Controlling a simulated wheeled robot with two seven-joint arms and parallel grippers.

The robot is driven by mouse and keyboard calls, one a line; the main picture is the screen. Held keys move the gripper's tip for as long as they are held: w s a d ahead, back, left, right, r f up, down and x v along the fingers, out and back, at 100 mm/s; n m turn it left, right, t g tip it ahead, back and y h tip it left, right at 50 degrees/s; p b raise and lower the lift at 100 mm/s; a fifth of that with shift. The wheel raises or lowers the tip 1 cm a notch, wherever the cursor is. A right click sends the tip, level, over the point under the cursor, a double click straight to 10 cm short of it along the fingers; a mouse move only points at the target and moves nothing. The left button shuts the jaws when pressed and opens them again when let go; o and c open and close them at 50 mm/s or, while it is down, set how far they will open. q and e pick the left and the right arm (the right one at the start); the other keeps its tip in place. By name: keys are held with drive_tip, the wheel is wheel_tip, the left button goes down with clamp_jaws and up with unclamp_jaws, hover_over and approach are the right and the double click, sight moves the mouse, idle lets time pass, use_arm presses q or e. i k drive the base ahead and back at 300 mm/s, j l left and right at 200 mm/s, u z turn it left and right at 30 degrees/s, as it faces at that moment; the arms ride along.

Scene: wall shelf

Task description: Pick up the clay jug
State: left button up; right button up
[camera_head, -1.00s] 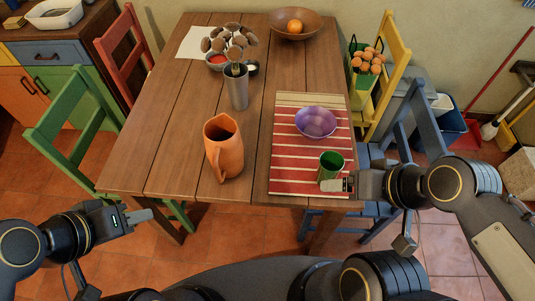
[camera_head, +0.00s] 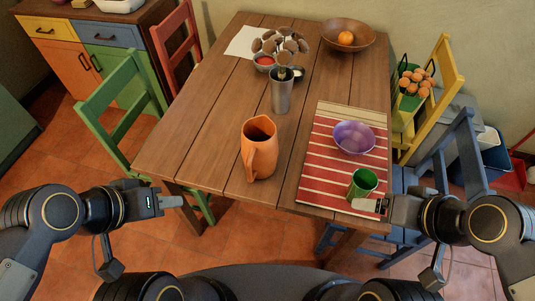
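The clay jug (camera_head: 260,150) is orange and stands upright near the table's front edge, its handle side toward me. My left gripper (camera_head: 172,201) is in front of the table, to the left of the jug and clear of it. I cannot tell its finger opening at this angle. My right gripper (camera_head: 368,205) is at the mat's front right corner, right by the green cup (camera_head: 362,181). Its fingers overlap the lower front of the cup in the view, and I cannot tell whether they hold it. No gripper touches the jug.
The wooden table (camera_head: 215,130) has free room left of the jug. Behind it stands a metal cup (camera_head: 281,97) with a dark bunch. A purple bowl (camera_head: 353,137) sits on the striped mat (camera_head: 318,160). A green chair (camera_head: 115,95) stands at the left, a blue chair (camera_head: 460,160) at the right.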

sight(260, 149)
drive_tip(key=j+z, duration=0.2)
drive_tip(key=z, duration=0.2)
drive_tip(key=j+z, duration=0.2)
drive_tip(key=z, duration=0.15)
drive_tip(key=k+j+z, duration=0.1)
drive_tip(key=z, duration=0.3)
drive_tip(key=j+z, duration=0.35)
drive_tip(key=k+l, duration=0.05)
drive_tip(key=l, duration=0.05)
